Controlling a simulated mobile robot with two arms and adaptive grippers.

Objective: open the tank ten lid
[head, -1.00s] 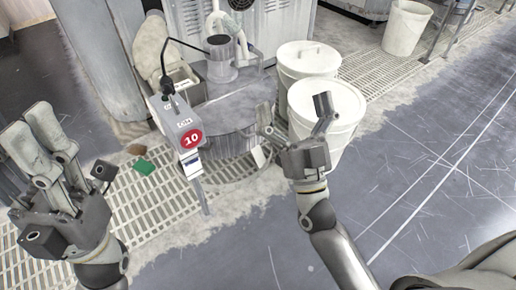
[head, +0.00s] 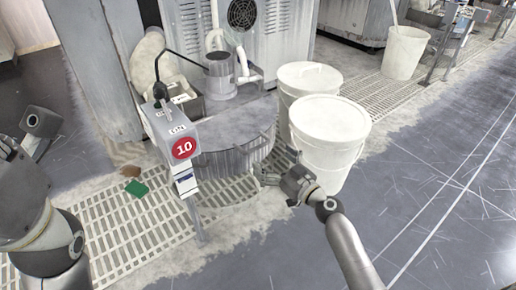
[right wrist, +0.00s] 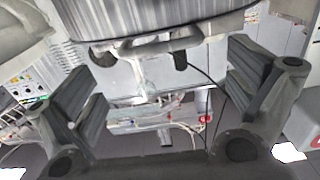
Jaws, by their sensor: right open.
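Tank ten is the round grey tank in the middle of the head view, behind the post with the red 10 sign (head: 182,148). Its flat round top (head: 236,122), seemingly the lid, lies level with a streaked side below. My right gripper (head: 272,166) is open and empty at the tank's front right side, just below the rim. Contact cannot be told. Only part of my left arm shows; its fingers are out of frame.
Two white lidded buckets (head: 330,118) (head: 309,76) stand close to the tank's right. Open floor lies at the right.

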